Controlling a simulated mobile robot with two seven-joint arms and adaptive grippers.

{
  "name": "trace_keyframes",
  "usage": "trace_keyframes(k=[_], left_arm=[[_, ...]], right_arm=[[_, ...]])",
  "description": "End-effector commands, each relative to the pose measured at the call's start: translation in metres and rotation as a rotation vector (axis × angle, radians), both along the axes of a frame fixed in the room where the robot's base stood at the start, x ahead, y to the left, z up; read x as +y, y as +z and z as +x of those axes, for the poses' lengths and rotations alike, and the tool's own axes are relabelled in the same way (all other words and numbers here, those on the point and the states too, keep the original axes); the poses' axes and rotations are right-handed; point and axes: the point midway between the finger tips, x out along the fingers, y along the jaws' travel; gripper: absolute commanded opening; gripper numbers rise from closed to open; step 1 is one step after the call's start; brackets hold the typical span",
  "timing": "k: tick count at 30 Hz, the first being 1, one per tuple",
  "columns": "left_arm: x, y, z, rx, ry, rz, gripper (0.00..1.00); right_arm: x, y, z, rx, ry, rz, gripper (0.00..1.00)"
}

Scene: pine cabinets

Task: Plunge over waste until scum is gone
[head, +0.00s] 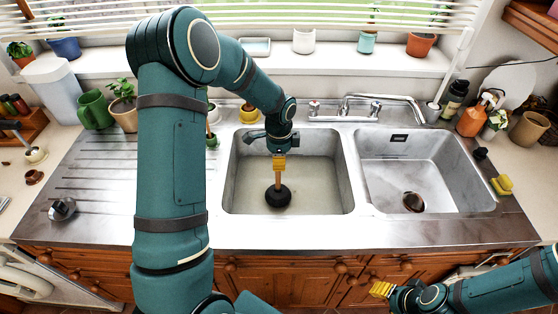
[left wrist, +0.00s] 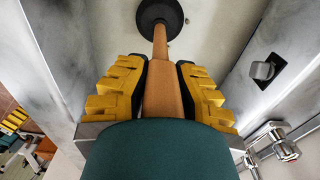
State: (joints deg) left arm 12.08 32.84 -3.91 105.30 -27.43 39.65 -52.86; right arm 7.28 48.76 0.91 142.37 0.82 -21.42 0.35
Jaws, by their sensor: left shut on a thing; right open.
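My left gripper (head: 279,162) is over the left sink basin (head: 322,198), shut on the wooden handle of the plunger (head: 278,196). In the left wrist view the yellow fingers (left wrist: 158,92) flank the handle (left wrist: 161,50) on both sides. The plunger is about upright, its black rubber cup (left wrist: 160,14) low in the basin. The cup hides whatever is under it, so the waste and any scum there cannot be seen. My right gripper (head: 381,289) is open and empty, in front of the lower cabinets at the right.
A tap (head: 368,108) stands behind the basins. A yellow sponge (head: 501,185) and bottles line the right side.

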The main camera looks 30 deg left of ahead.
Motion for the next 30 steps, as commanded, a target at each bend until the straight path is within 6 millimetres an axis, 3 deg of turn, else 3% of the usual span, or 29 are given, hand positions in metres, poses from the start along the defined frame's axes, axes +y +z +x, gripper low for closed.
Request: trace_keyframes(k=[15, 20, 24, 30], left_arm=[[0.000, 0.003, 0.000, -0.001, 0.000, 0.001, 0.00], [0.000, -0.019, 0.000, 0.000, 0.001, 0.000, 0.00], [0.000, -0.051, 0.000, 0.001, 0.000, 0.000, 0.00], [0.000, -0.032, 0.000, 0.000, 0.001, 0.000, 0.00]], right_arm=[[0.000, 0.001, 0.000, 0.000, 0.000, 0.000, 0.47], [0.000, -0.015, 0.000, 0.000, 0.000, 0.000, 0.47], [0.000, -0.037, 0.000, 0.000, -0.001, 0.000, 0.47], [0.000, -0.021, 0.000, 0.000, -0.001, 0.000, 0.47]])
